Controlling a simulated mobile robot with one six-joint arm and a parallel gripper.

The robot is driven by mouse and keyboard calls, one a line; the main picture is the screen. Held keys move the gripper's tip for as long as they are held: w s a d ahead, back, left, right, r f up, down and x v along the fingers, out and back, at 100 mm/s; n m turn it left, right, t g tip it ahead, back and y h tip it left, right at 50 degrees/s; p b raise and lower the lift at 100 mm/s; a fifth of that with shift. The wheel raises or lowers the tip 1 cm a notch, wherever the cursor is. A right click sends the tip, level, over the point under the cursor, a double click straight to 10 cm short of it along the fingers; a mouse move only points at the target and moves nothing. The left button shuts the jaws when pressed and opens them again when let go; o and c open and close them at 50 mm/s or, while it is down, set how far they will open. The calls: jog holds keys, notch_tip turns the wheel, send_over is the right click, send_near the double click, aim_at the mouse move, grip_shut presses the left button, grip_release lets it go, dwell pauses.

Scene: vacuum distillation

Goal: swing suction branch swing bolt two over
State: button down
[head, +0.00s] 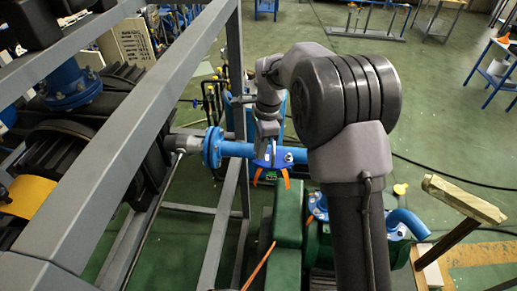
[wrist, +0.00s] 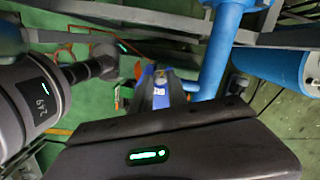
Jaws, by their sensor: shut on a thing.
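The suction branch, a blue pipe (head: 237,149) with a bolted round flange (head: 212,147) at its left end, runs level behind the steel frame. It also shows in the wrist view (wrist: 217,55). In the wrist view my gripper (wrist: 152,92) is close beside the pipe. A small silvery bolt head (head: 289,157) shows at the gripper. The jaws are closed on a small part, seemingly a swing bolt, mostly hidden by the fingers. I cannot tell which bolt it is.
A grey steel frame (head: 120,108) fills the left, close to the pipe. A green tank (head: 287,225) and a blue pipe elbow (head: 408,222) stand below and right. A wooden-topped stand (head: 463,199) is at the right. Green floor (head: 435,125) is open beyond, crossed by a black cable.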

jog(key=c, duration=1.5)
grip_release()
jog(key=shift+d, duration=0.1)
jog(key=shift+c, duration=0.2)
notch_tip(320, 180, up, 17)
jog(key=d+p, duration=0.2)
jog(key=shift+w+r, duration=0.15)
jog(key=shift+w, duration=0.05)
jog(key=shift+d, duration=0.15)
jog(key=s+d+f+n+t+b, duration=0.1)
jog(key=s+f+n+t+b, duration=0.2)
jog(key=s+f+b, duration=1.2)
jog(key=s+d+f+n+t+b, duration=0.2)
jog(key=s+f+n+b, duration=0.6)
jog(key=s+f+b, duration=0.7)
jog(key=shift+s+d+f+t+b, duration=0.2)
jog(key=shift+f+t+b, duration=0.3)
jog(key=shift+f+b, duration=0.55)
